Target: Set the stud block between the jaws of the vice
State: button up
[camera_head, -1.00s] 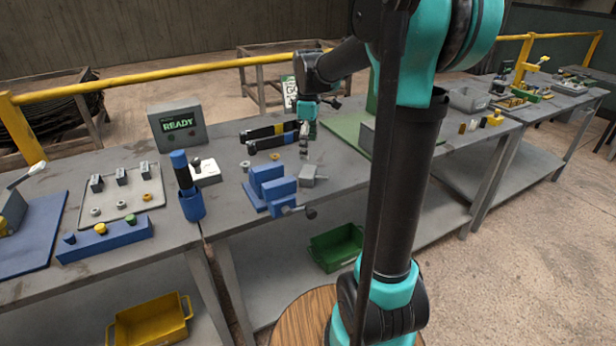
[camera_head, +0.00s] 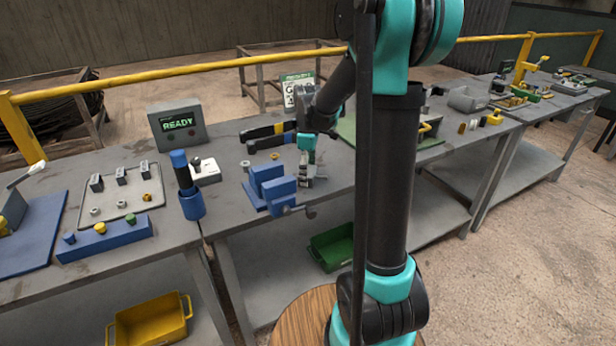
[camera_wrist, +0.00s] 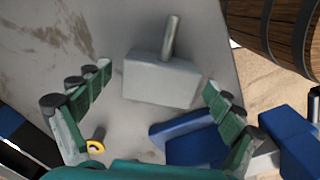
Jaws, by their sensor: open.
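The stud block, a grey block with a round metal stud, lies on the bench in the wrist view (camera_wrist: 158,80). In the head view my gripper mostly hides it. The blue vice (camera_head: 268,188) stands on the bench just left of my gripper; part of it shows at the lower right of the wrist view (camera_wrist: 195,145). My gripper (camera_head: 307,172) points down over the block. In the wrist view its green-padded fingers (camera_wrist: 158,84) are spread wide, one to each side of the block, with visible gaps. Nothing is held.
Black bar tools with yellow and blue bands (camera_head: 268,132) lie behind the vice. A blue cup with a dark-handled tool (camera_head: 191,205) and a READY display box (camera_head: 178,125) stand to the left. A yellow ring (camera_wrist: 95,147) lies near the left finger. The bench front edge is close.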

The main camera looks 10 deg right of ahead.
jog(key=c, duration=1.9)
jog(key=shift+r, duration=0.2)
